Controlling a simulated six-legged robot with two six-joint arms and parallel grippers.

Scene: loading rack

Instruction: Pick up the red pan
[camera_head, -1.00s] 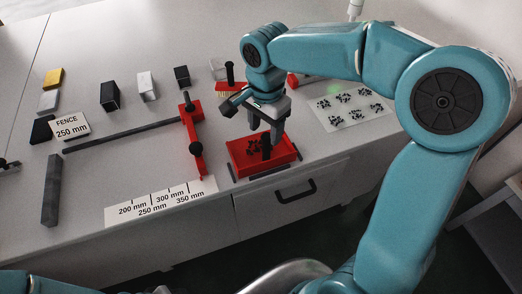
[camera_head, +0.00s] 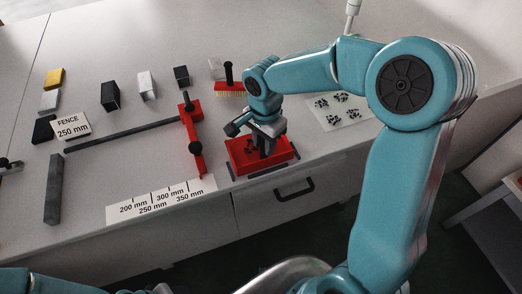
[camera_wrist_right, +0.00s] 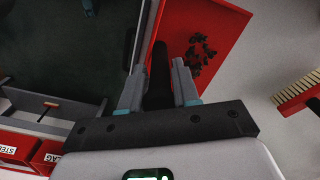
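The red pan (camera_head: 238,157) sits at the counter's front edge with dark bits in it. In the right wrist view its red floor (camera_wrist_right: 222,28) fills the upper middle. A black upright handle (camera_wrist_right: 159,70) rises from it. My right gripper (camera_head: 264,146) is over the pan, pointing down. In the wrist view its two fingers (camera_wrist_right: 159,78) stand on either side of the handle, with narrow gaps, so it looks open around it.
A white sheet with dark clusters (camera_head: 343,108) lies to the right. Several blocks stand at the back left. A drawer handle (camera_head: 294,190) is below the counter edge.

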